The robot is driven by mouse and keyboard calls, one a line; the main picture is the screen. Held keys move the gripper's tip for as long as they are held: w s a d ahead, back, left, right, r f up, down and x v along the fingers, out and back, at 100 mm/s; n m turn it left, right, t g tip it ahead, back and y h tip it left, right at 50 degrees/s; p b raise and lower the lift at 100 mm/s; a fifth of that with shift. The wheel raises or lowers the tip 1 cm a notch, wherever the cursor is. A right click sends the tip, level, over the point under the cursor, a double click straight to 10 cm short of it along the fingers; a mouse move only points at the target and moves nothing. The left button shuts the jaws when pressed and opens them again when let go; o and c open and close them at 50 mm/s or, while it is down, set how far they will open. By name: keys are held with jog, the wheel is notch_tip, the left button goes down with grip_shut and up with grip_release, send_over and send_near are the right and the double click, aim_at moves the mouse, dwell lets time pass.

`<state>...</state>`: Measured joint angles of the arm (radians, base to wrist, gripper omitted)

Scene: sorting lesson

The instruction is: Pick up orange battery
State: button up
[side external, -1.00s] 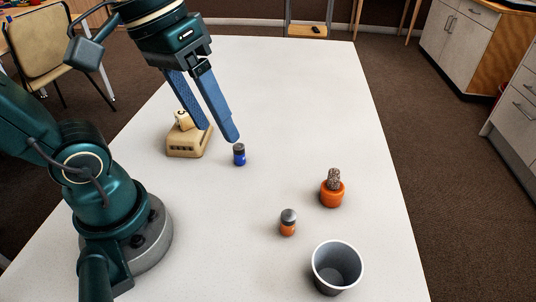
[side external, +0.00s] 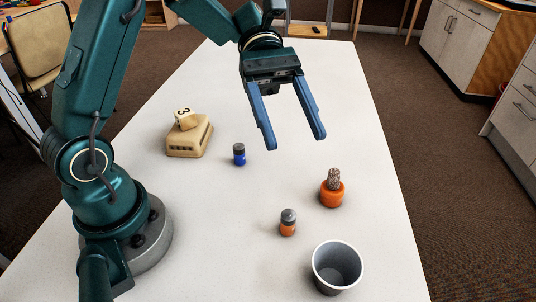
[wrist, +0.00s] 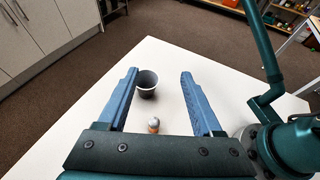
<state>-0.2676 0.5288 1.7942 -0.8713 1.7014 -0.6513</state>
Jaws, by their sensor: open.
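The orange battery (side external: 288,223) stands upright on the white table, with a grey top and an orange lower part. It also shows in the wrist view (wrist: 154,125), low between my fingers in the picture. My gripper (side external: 296,144) is open and empty, its two blue fingers spread and pointing down. It is in the air above the table, apart from the battery and farther back in the side view. In the wrist view, my gripper (wrist: 165,101) has a wide gap between its fingers.
A grey cup (side external: 337,267) stands close to the battery; it also shows in the wrist view (wrist: 147,84). A cactus in an orange pot (side external: 332,192) is nearby. A blue battery (side external: 239,155) and a beige block (side external: 188,139) with a die (side external: 187,119) on it stand farther left.

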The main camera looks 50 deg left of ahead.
aim_at(291, 227)
notch_tip(291, 227, down, 17)
jog(key=shift+s+d+f, duration=0.1)
jog(key=shift+s, duration=0.05)
jog(key=shift+x, duration=2.5)
grip_shut()
